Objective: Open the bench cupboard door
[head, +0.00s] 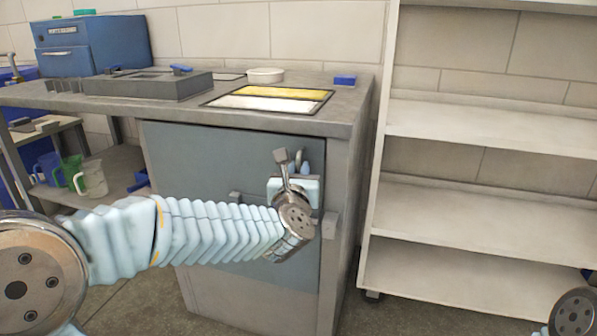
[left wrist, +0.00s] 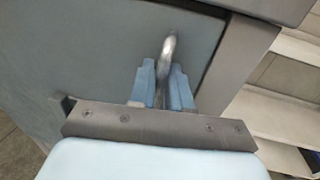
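The bench cupboard door (head: 205,165) is a flat blue-grey panel under the bench top. It looks closed in its frame. Its metal handle (left wrist: 168,48) is a curved bar near the door's right edge. My left gripper (left wrist: 163,88) has one blue finger on each side of the bar, close against it, and looks shut on it. In the head view my left gripper (head: 304,168) is at the door's upper right, and my wrist hides most of the handle. My right gripper is not in view.
The bench top (head: 345,105) carries a tray with yellow and white areas (head: 270,98), a white dish (head: 265,75) and a blue box (head: 92,45). A white shelf rack (head: 480,130) stands close on the right. Mugs (head: 92,180) sit on the lower shelf at left.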

